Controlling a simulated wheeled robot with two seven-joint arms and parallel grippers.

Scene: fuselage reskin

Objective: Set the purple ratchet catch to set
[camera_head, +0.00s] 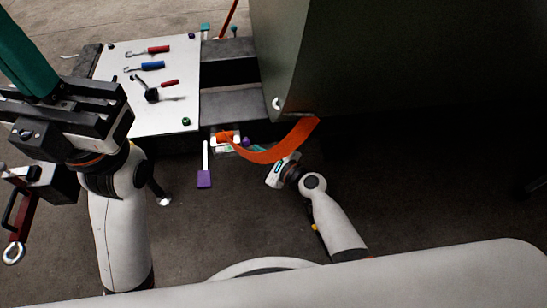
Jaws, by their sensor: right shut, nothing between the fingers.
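A purple paddle-shaped piece (204,179) on a thin white bar hangs below the front edge of the bench. A smaller purple bit (246,142) shows beside an orange strap (275,152). I cannot tell which of the two is the ratchet catch, or its setting. My right gripper (257,149) is shut and empty; its fingers are mostly hidden behind the strap, close to the smaller purple bit. Whether it touches anything is unclear.
A white board (120,110) on the bench holds red- and blue-handled tools. A large grey-green curved panel (285,50) stands right of the bench, and the orange strap hangs from its lower edge. The dark floor (420,170) at the right is clear.

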